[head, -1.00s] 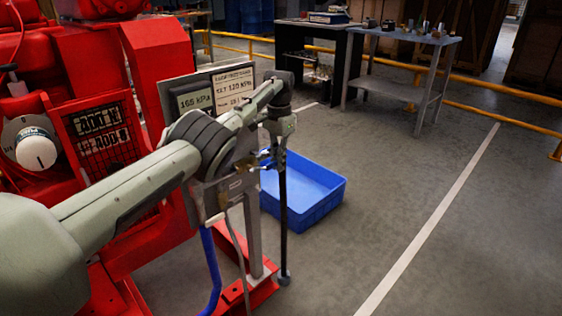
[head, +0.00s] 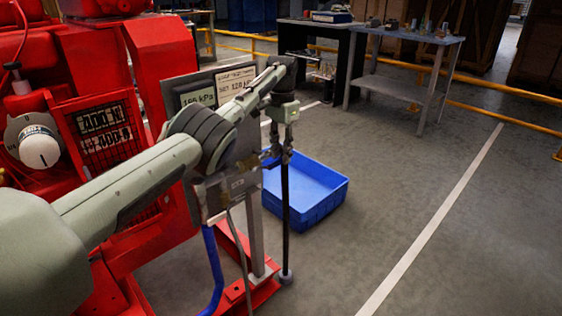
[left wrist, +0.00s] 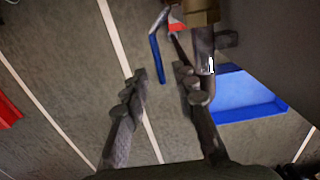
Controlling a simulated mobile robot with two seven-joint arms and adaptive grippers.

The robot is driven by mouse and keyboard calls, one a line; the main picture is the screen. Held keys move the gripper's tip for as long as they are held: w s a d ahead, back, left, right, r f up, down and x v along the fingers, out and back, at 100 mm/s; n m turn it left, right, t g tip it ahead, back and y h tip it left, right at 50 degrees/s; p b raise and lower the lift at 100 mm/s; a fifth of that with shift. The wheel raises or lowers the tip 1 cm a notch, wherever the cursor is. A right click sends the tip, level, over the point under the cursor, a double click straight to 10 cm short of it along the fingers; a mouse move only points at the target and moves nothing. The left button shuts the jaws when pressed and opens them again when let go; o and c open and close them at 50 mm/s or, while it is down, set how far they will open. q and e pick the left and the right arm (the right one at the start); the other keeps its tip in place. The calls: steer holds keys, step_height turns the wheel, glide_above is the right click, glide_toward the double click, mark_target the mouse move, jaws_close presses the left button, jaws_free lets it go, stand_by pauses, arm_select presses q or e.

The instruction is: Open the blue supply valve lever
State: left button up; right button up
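My left gripper (head: 284,154) points down beside the gauge panel, near small brass fittings (head: 267,157). A brass valve body (left wrist: 201,12) and a shiny pipe (left wrist: 206,62) are close to the right finger. My right gripper is not in view.
A red pumpset (head: 90,65) with a gauge panel (head: 195,95) stands left. A blue hose (head: 214,270) hangs below the panel. A black pole (head: 285,215) stands under the gripper. A blue bin (head: 322,205) is on the floor behind. Open floor lies right.

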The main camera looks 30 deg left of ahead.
arm_select(q)
step_height(320, 180, up, 8)
steer(key=shift+r, duration=0.2)
